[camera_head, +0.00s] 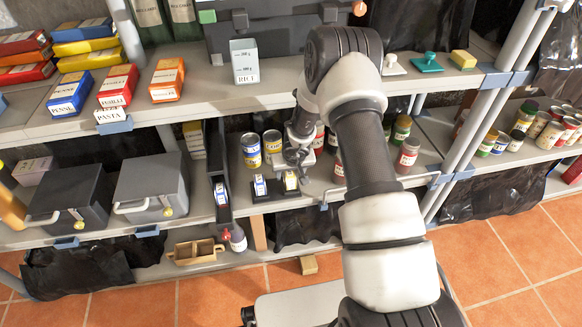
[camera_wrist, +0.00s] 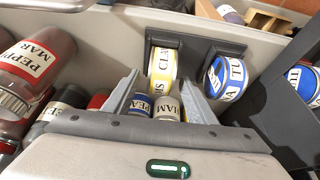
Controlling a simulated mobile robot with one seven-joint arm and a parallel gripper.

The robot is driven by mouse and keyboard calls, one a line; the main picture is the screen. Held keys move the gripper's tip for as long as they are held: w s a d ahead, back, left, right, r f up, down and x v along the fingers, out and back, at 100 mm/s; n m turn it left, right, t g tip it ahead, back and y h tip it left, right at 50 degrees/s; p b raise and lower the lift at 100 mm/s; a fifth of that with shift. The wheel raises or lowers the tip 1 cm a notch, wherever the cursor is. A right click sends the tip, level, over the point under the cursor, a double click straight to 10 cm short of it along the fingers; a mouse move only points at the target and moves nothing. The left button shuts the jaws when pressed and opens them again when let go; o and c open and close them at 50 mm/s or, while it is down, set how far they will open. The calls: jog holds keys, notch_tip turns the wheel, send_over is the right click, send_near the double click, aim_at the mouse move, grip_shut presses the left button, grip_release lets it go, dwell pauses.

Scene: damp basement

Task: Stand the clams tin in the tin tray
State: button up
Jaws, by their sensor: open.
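The clams tin (camera_wrist: 164,62), with a yellow and white label, sits at a small dark holder in the wrist view. Its yellow label also shows in the head view (camera_head: 290,181). My gripper (camera_wrist: 160,83) is open, with a grey finger on either side of the tin's near end. I cannot tell whether they touch it. In the head view my gripper (camera_head: 297,158) is just behind the holder, partly hidden by my arm. A wooden tray with compartments (camera_head: 196,253) stands on the lowest shelf; I cannot tell whether it is the tin tray.
A blue tuna tin (camera_wrist: 227,78) sits in the neighbouring dark holder. Pea (camera_wrist: 140,106) and ham (camera_wrist: 167,108) tins stand close behind. The shelf above hangs close over my gripper.

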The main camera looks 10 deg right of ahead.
jog(key=p+v, duration=0.6)
jog(key=v, duration=1.1)
jog(key=shift+p, duration=0.3)
jog(key=shift+s, duration=0.1)
